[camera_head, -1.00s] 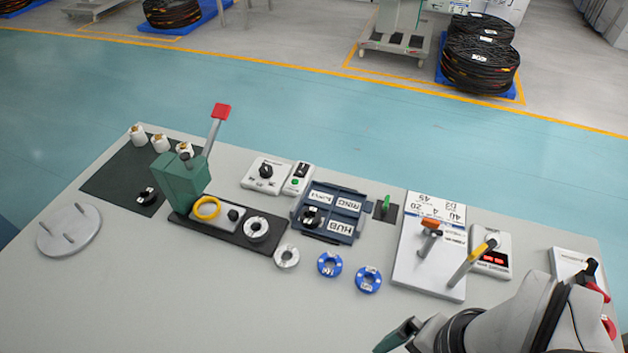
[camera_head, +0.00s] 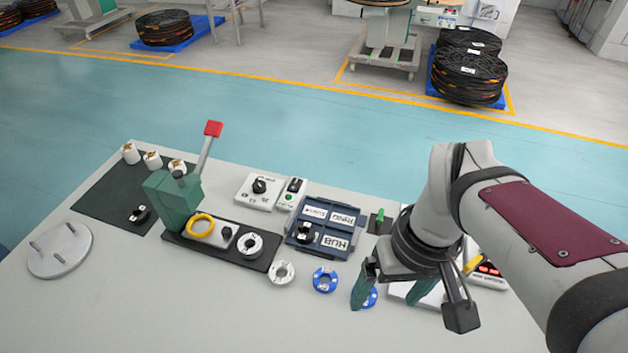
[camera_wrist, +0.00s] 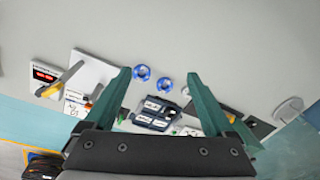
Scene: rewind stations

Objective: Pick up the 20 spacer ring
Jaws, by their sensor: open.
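Two blue rings with white labels lie flat on the grey table; I cannot read which is marked 20. The left blue ring (camera_head: 325,280) is in full view from the head. The right blue ring (camera_head: 371,298) is partly hidden behind a finger of my gripper (camera_head: 388,298). In the wrist view both show between the open green fingers of my gripper (camera_wrist: 158,76): the right one (camera_wrist: 142,72) and the left one (camera_wrist: 165,85). The gripper is empty and above the table. A whitish ring (camera_head: 282,272) lies left of the blue ones.
A dark blue tray (camera_head: 294,240) with label cards and a black part stands behind the rings. A green lever press (camera_head: 176,200) is on the left. A white board with levers (camera_wrist: 82,66) stands beside the tray, mostly behind my arm from the head. The front table is clear.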

